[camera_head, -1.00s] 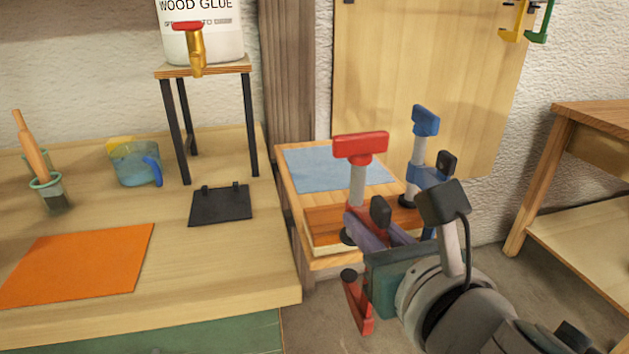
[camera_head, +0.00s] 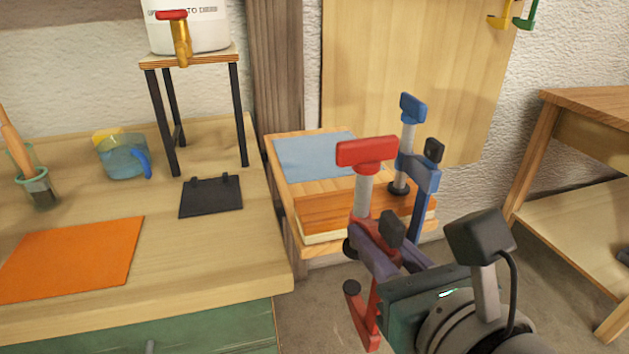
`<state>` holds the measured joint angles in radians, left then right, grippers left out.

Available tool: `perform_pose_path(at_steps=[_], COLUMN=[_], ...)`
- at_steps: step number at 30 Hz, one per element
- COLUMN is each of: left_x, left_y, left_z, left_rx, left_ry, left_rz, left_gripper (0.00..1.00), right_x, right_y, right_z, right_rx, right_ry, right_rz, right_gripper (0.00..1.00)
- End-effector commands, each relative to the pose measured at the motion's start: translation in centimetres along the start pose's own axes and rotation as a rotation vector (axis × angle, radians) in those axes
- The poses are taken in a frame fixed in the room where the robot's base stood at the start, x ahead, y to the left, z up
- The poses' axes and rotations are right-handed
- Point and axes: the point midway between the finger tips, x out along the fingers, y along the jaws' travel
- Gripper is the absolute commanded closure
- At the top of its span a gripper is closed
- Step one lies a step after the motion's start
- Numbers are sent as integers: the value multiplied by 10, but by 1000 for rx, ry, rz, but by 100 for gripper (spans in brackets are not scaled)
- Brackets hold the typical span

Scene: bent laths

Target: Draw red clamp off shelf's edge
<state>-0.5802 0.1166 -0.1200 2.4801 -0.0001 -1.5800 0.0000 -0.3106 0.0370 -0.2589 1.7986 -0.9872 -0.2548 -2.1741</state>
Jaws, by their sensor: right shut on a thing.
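The red clamp (camera_head: 366,153) stands upright at the front of the small wooden shelf (camera_head: 285,190), with its red bar at the top and its lower red jaw hanging below the shelf's level. My right gripper (camera_head: 388,247) is shut on the clamp's middle. The clamp's black pad (camera_head: 350,249) shows just in front of the shelf's front edge; whether it still touches the edge I cannot tell. Part of the clamp's body is hidden by the gripper fingers. My left gripper is not in view.
A blue clamp (camera_head: 411,108) stands close behind on the shelf's right part, by the stacked boards (camera_head: 322,212). A blue sheet (camera_head: 312,155) lies on the shelf. The workbench (camera_head: 215,275) is at left, another wooden table (camera_head: 585,105) at right. Open floor lies between.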

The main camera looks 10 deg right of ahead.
Motion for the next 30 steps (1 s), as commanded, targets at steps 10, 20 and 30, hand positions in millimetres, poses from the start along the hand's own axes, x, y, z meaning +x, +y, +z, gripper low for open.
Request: perform_pose_path(at_steps=[10, 20, 30], left_x=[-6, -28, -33], left_y=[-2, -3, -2], left_z=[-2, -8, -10], left_rx=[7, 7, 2], left_ry=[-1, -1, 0], left_rz=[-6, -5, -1], left_gripper=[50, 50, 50], right_x=[-6, -36, -48], right_y=[0, 0, 0], right_z=[7, 26, 31], right_rx=[1, 1, 0], right_ry=[-3, -2, -3], right_rz=[1, 2, 1], right_gripper=[100, 100, 100])
